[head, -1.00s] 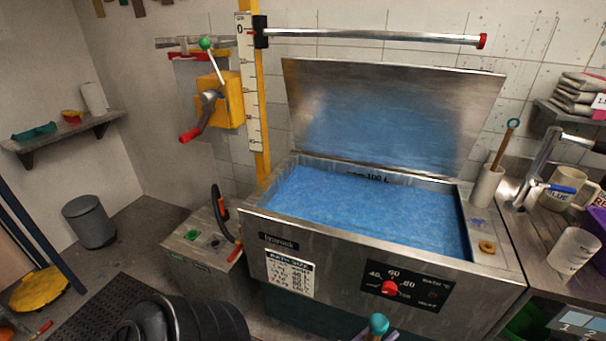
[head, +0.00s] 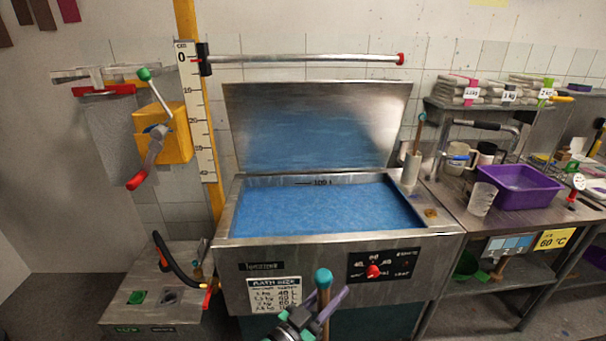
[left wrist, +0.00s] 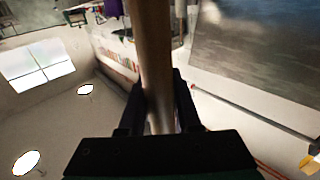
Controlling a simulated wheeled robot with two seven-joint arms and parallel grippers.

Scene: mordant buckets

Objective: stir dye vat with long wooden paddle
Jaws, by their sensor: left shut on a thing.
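The dye vat (head: 245,267) is a steel tank with its lid (head: 315,127) standing open and blue dye (head: 325,208) inside. My left gripper (head: 312,318) is low in front of the vat and shut on a wooden paddle. The paddle (head: 323,298) has a teal cap on its upper end, and its lower part is hidden. In the left wrist view the wooden shaft (left wrist: 152,60) runs between the dark fingers of the left gripper (left wrist: 160,105). The paddle is outside the vat. My right gripper is not in view.
A white holder (head: 411,170) with a wooden-handled tool stands on the vat's right rim. A purple basin (head: 520,190) and a clear cup (head: 481,199) are on the bench at right. A yellow crank box (head: 168,132) and a steel floor box (head: 155,300) are at left.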

